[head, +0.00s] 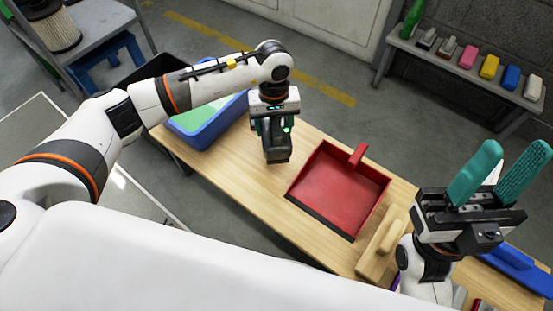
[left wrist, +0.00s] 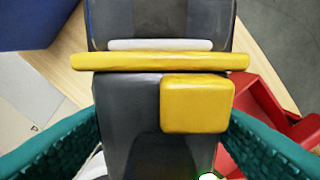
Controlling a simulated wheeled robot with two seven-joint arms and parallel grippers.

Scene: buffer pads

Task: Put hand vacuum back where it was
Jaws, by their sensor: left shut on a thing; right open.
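The hand vacuum (head: 277,150) is dark grey and hangs below my left gripper (head: 271,128), over the far left part of the wooden table (head: 235,180). My left gripper is shut on it. In the left wrist view the vacuum (left wrist: 150,115) fills the middle between the teal fingers, with a yellow bar across it and a yellow block. I cannot tell whether its lower end touches the table. My right gripper (head: 513,160) is open and empty, with its teal fingers pointing up, at the right.
A red dustpan (head: 338,190) lies right of the vacuum, and a wooden-handled brush or float (head: 382,246) lies nearer me. A blue bin (head: 208,128) stands at the table's far left end. A back bench (head: 455,70) holds a green bottle and several small coloured items.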

